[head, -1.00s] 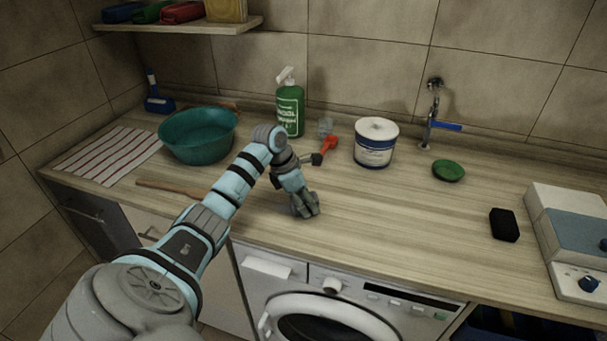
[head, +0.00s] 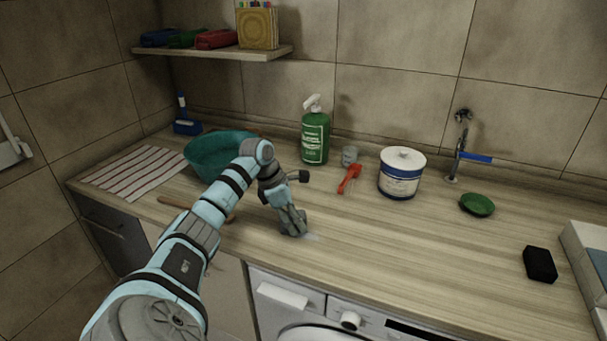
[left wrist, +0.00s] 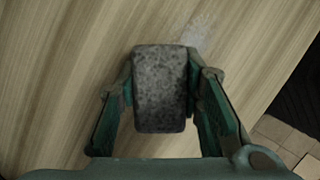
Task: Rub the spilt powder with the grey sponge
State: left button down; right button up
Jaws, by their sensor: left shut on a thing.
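In the left wrist view the grey speckled sponge (left wrist: 160,88) sits between the two fingers of my left gripper (left wrist: 162,95), which is shut on it. In the head view my left gripper (head: 292,224) is low over the counter's front part, and its fingers mostly hide the sponge. The spilt powder is a faint whitish patch (head: 311,237) on the counter just right of the fingertips. It also shows in the wrist view as a pale patch (left wrist: 197,30) beyond the sponge, up and to the right. I cannot tell whether the sponge touches the counter. My right gripper is not in view.
A teal basin (head: 209,155) and striped cloth (head: 128,168) are at the left. A green bottle (head: 315,138), red tool (head: 349,178), white-blue tub (head: 401,175) and green dish (head: 477,205) stand behind. A black block (head: 539,264) lies right. The counter's middle right is clear.

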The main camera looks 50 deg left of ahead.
pick_arm(q)
jog(key=shift+s+a, duration=0.25)
jog(key=shift+a, duration=0.35)
notch_tip(320, 180, up, 6)
jog(key=p, duration=0.5)
notch_tip(320, 180, up, 3)
jog(key=p, duration=0.3)
jog(key=shift+r, duration=0.1)
